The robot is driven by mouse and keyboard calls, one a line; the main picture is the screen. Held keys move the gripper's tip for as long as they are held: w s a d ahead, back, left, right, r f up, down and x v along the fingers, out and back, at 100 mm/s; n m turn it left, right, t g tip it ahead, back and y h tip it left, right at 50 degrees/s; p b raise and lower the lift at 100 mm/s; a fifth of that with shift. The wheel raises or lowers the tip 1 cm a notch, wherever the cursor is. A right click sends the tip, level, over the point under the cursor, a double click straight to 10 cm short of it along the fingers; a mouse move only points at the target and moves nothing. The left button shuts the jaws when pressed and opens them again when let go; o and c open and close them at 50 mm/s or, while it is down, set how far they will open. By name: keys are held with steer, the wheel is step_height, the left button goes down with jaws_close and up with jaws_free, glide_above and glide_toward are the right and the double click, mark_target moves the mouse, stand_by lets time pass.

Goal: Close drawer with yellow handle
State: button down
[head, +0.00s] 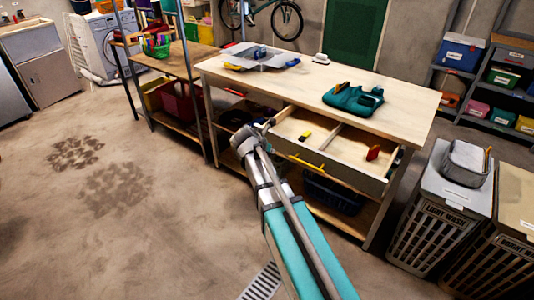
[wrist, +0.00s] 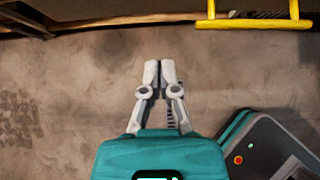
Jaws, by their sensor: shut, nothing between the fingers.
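The drawer (head: 345,179) with the yellow handle (head: 307,164) is pulled out of the wooden workbench (head: 410,119). Its inside shows from above, with a divider, a small yellow-and-black item (head: 305,135) and a red item (head: 373,153). My gripper (head: 267,125) appears near the left end of the drawer front in the head view; its exact distance from the drawer is hard to tell. In the wrist view my gripper (wrist: 159,66) is shut and empty over bare floor. The yellow handle (wrist: 255,24) shows at the top right there, apart from the fingers.
A teal tool case (head: 353,100) and a grey item (head: 261,58) lie on the benchtop. A dark basket (head: 335,196) sits on the shelf below the drawer. Laundry hampers (head: 430,220) stand close on the right. The floor (head: 110,235) on the left is clear.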

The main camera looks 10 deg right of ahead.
mark_target(285, 149)
steer(key=b+x, duration=0.1)
steer(key=x, duration=0.1)
steer(key=r+b+x, duration=0.1)
steer(key=x, duration=0.2)
steer(key=w+d+b+x, duration=0.1)
steer(key=x, duration=0.1)
steer(key=shift+w+d+f+b, duration=0.1)
steer(key=shift+w+d+b, duration=0.1)
steer(key=shift+b, duration=0.1)
steer(key=shift+w+d, duration=0.35)
steer(key=shift+d, duration=0.2)
steer(key=shift+w, duration=0.15)
